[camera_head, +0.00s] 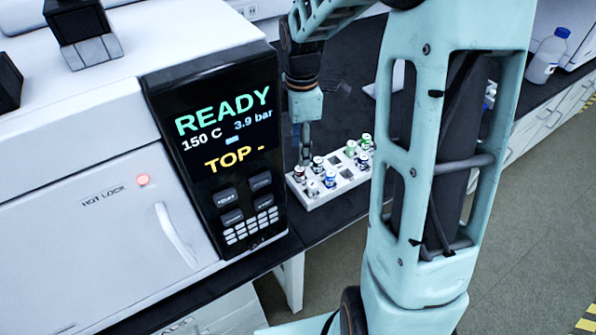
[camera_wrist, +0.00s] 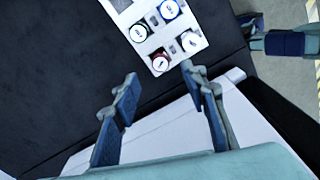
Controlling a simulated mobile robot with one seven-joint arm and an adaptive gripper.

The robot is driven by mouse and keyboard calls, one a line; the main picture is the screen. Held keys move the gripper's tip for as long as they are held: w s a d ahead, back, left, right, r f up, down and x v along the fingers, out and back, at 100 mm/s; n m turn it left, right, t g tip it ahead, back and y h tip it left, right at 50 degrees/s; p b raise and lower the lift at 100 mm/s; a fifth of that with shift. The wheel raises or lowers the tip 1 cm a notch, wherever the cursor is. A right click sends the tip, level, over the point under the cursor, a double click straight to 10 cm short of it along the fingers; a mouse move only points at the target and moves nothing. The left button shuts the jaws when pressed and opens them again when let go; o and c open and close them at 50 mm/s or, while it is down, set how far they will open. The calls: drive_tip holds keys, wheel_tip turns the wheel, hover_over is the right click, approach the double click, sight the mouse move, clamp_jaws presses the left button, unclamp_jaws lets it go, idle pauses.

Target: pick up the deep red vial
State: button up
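The deep red vial (camera_wrist: 160,60) has a white cap top and stands in the end corner of a white rack, nearest my gripper in the wrist view. In the head view it appears to be the dark red vial (camera_head: 299,173) at the rack's left corner. My gripper (camera_wrist: 159,77) is open and empty, its two fingers on either side of the line to the red vial and short of it in the picture. In the head view my gripper (camera_head: 304,158) points down just above the rack's left end. Whether the fingers are level with the vial I cannot tell.
The white rack (camera_head: 340,192) holds several other vials, with blue, white and green ones among them. Blue (camera_wrist: 169,9) and white-black (camera_wrist: 190,41) vials stand close to the red one. A machine with a READY screen (camera_head: 215,135) stands left of the rack. The dark bench (camera_head: 345,55) is mostly clear behind it.

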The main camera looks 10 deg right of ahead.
sight(300, 169)
wheel_tip(300, 169, down, 8)
drive_tip(key=shift+a+f+b, duration=0.15)
drive_tip(key=shift+f+b, duration=0.1)
drive_tip(key=shift+b, duration=0.25)
clamp_jaws()
drive_tip(key=shift+r, duration=0.1)
